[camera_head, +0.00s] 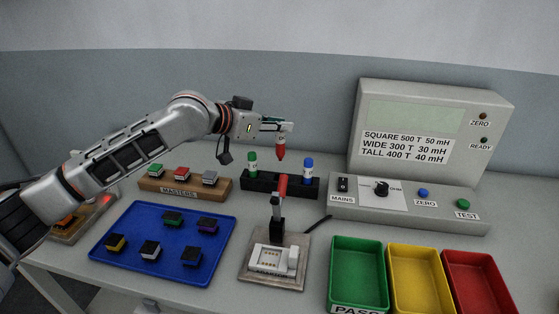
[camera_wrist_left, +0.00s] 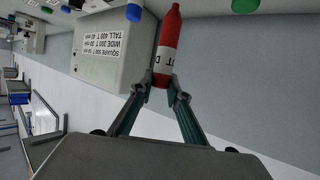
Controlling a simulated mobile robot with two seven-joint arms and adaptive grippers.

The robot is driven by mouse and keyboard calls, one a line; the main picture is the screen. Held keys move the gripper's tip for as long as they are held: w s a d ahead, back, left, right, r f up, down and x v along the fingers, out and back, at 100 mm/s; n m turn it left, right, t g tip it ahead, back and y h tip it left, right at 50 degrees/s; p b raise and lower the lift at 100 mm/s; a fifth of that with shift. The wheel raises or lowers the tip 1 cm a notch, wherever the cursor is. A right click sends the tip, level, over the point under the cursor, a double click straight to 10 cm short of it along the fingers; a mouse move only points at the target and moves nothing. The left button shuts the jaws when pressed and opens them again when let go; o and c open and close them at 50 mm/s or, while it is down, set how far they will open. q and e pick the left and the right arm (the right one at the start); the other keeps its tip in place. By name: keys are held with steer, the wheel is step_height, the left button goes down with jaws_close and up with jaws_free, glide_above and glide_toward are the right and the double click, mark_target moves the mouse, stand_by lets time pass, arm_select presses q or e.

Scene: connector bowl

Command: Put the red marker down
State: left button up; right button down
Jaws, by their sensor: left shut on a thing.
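The red marker (camera_head: 281,149) has a white body and a red end pointing down. It hangs upright above the black marker rack (camera_head: 262,183). My left gripper (camera_head: 279,127) is shut on its upper part. In the left wrist view the marker (camera_wrist_left: 168,45) sits between the two fingertips (camera_wrist_left: 160,88). A green marker (camera_head: 252,164) stands at the rack's left and a blue marker (camera_head: 308,171) at its right. The marker is apart from the rack, over the stretch between those two. My right gripper is not in view.
A fixture with a red-handled lever (camera_head: 281,194) stands just in front of the rack. A blue tray (camera_head: 133,257) with several small parts is at left, a MASTERS block (camera_head: 184,189) behind it. The meter (camera_head: 424,135) and green (camera_head: 357,246), yellow (camera_head: 399,255) and red bins (camera_head: 454,262) are at right.

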arm_select(q)
glide_above(277, 157)
steer(key=f, duration=0.4)
steer(key=shift+w+d+f, duration=0.2)
steer(key=shift+w+d, duration=0.1)
steer(key=shift+w, duration=0.1)
step_height(277, 157, down, 6)
steer(key=shift+r+b, duration=0.25)
steer(key=shift+b, duration=0.45)
steer(key=o, duration=0.9)
steer(key=shift+f, duration=0.15)
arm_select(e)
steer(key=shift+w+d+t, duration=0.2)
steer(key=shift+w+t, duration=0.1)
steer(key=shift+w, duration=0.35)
